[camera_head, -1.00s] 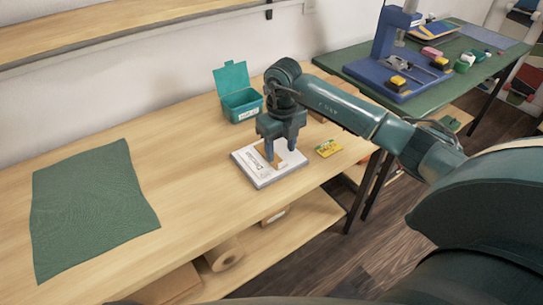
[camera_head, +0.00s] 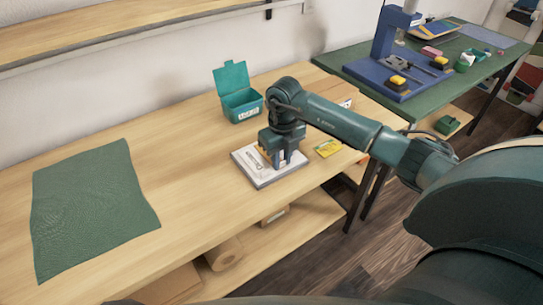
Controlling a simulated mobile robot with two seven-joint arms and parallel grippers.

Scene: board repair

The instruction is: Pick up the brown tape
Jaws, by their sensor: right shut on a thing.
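My right gripper (camera_head: 279,161) reaches down onto a white box or book (camera_head: 265,180) on the wooden table. It is shut on a small brown thing (camera_head: 265,155), which seems to be the brown tape. Only a sliver of the brown thing shows, since the fingers hide most of it. I cannot tell whether it still touches the white box or book. My left gripper is not in view.
An open teal box (camera_head: 241,105) stands behind the gripper. A yellow packet (camera_head: 328,148) lies right of the white box or book. A green mat (camera_head: 92,208) covers the left of the wooden table (camera_head: 190,150), with bare wood between. A green table (camera_head: 400,110) with blue equipment stands at the back right.

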